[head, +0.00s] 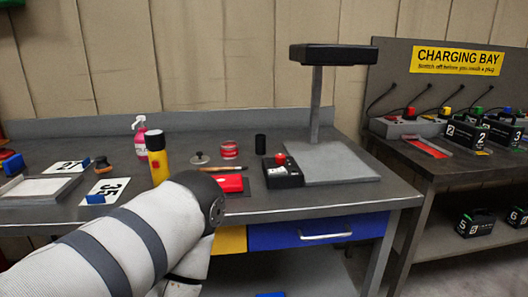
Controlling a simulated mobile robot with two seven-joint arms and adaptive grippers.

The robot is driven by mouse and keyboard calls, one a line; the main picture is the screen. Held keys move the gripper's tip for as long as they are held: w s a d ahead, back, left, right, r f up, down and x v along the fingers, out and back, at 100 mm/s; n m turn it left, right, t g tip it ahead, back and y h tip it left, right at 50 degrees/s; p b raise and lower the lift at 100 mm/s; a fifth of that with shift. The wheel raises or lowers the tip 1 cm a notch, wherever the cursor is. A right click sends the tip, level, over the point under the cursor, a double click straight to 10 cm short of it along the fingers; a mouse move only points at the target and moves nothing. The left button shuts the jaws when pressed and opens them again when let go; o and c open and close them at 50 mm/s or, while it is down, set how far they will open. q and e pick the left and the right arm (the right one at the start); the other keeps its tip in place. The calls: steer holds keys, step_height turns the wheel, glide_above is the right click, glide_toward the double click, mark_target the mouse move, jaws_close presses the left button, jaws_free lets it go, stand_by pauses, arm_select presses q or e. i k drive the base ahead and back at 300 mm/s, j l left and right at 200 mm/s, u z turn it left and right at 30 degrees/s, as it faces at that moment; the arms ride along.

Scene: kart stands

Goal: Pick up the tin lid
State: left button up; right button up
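A small round pale grey lid with a dark knob (200,158), which looks like the tin lid, lies on the grey workbench (345,198). It is just left of a red tin (229,150), apart from it. My arm comes in from the lower left, and its dark joint is in front of the bench, nearer than the lid. Neither of my grippers shows in the head view.
Left of the lid stand a yellow and black cylinder (157,160) and a pink spray bottle (140,138). Right are a black cylinder (260,144), a black box with a red button (283,174) and a lamp-like stand (316,100). A brown stick-like thing (222,169) lies in front.

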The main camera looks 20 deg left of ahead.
mark_target(200, 160)
steer(key=u, duration=1.25)
